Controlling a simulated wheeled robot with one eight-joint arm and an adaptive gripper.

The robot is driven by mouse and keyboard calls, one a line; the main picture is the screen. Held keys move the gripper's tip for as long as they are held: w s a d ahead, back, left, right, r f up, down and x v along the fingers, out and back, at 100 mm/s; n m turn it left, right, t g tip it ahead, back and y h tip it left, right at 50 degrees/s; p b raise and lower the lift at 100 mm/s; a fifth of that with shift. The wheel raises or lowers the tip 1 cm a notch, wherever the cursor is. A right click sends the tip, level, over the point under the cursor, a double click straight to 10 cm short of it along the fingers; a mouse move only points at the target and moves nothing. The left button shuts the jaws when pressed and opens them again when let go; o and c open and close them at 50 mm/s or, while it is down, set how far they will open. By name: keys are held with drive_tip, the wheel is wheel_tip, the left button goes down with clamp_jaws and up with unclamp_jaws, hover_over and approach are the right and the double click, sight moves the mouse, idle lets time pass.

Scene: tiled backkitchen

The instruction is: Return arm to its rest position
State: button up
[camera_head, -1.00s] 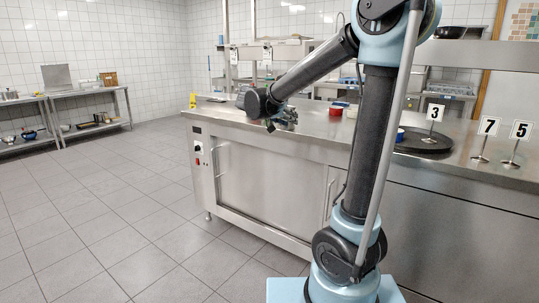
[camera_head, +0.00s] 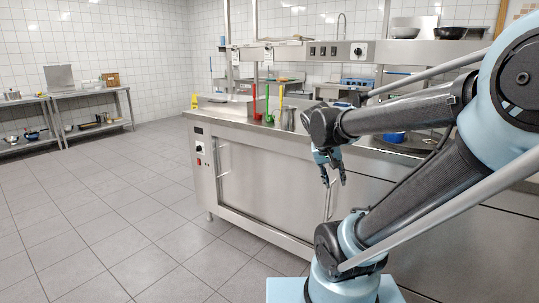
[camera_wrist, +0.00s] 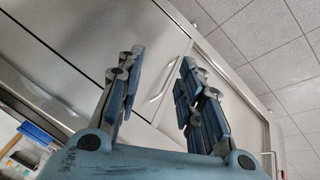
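My gripper (camera_head: 334,182) hangs in front of the steel counter (camera_head: 262,185) in the head view, fingers pointing down, below the level of the countertop. In the wrist view the fingers (camera_wrist: 161,62) are apart with nothing between them, and cabinet doors (camera_wrist: 135,25) show beyond them. My arm is folded back towards the right side of the head view. It covers much of the right part of the countertop.
Red (camera_head: 254,102), green (camera_head: 267,105) and yellow (camera_head: 281,100) handled utensils stand on the counter's far left part. A dark round tray (camera_head: 400,144) is partly hidden behind my arm. Side tables (camera_head: 92,90) stand at the left wall. The floor (camera_head: 100,215) at left is clear.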

drive_tip(key=s+a+f+n+g+y, duration=0.1)
drive_tip(key=s+a+f+n+y, duration=0.1)
drive_tip(key=s+f, duration=0.7)
drive_tip(key=s+a+y, duration=0.1)
drive_tip(key=s+y, duration=0.1)
drive_tip(key=s, duration=0.1)
drive_tip(key=shift+f, duration=0.25)
drive_tip(key=shift+w+f, duration=0.2)
drive_tip(key=shift+w, duration=0.2)
drive_tip(key=shift+s, duration=0.1)
